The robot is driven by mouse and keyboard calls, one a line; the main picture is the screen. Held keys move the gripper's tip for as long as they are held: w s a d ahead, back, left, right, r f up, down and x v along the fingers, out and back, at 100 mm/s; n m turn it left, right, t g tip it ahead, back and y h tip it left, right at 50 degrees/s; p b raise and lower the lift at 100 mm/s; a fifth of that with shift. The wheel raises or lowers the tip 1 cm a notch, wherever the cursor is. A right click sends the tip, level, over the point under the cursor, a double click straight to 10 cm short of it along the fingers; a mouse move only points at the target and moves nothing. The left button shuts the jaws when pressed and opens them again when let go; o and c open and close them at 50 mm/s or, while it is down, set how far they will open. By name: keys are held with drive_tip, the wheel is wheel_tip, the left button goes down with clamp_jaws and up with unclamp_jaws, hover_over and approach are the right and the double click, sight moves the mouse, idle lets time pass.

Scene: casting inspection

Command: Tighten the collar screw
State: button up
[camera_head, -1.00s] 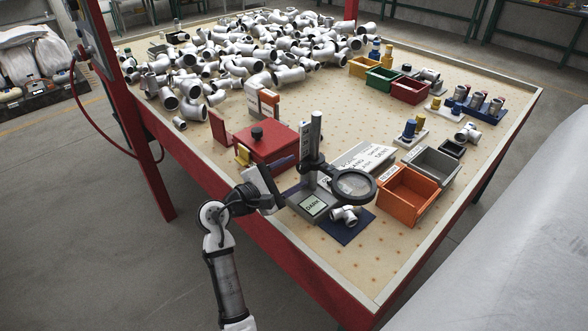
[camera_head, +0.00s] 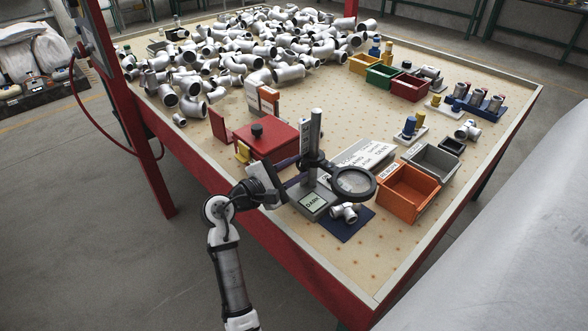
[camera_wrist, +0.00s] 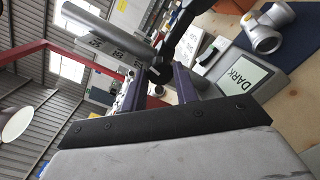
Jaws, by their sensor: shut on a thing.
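The magnifier stand has a silver post (camera_head: 315,130) with printed marks, which also shows in the wrist view (camera_wrist: 98,35). A black collar (camera_head: 313,161) on the post carries the round magnifier lens (camera_head: 355,183). The stand's grey base (camera_head: 322,213) has a display reading DARK (camera_wrist: 246,80). My gripper (camera_head: 294,172) is at the left side of the collar. In the wrist view its two purple fingers (camera_wrist: 158,80) are shut on the small black collar screw (camera_wrist: 157,71). The screw is mostly hidden by the fingers in the head view.
A silver pipe fitting (camera_head: 344,212) lies on a blue mat (camera_head: 345,230) under the lens. An orange bin (camera_head: 407,190) and a grey bin (camera_head: 437,160) stand right. The front table corner is clear.

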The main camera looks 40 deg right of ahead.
drive_tip(key=shift+m, duration=0.4)
drive_tip(key=m+b, duration=0.2)
drive_tip(key=m, duration=0.2)
drive_tip(key=shift+f+m, duration=0.1)
drive_tip(key=shift+m, duration=0.2)
drive_tip(key=m+b, duration=0.3)
drive_tip(key=m, duration=0.2)
drive_tip(key=shift+y, duration=0.3)
drive_tip(key=m+b, duration=0.4)
drive_tip(key=m, duration=0.1)
drive_tip(key=shift+s+t, duration=0.1)
drive_tip(key=shift+t, duration=0.3)
drive_tip(key=m+b, duration=0.2)
drive_tip(key=m, duration=0.1)
drive_tip(key=shift+b, duration=0.35)
drive_tip(key=shift+m+t+b, duration=0.3)
drive_tip(key=shift+m+b, duration=0.4)
drive_tip(key=shift+m, duration=0.4)
drive_tip(key=shift+r, duration=0.2)
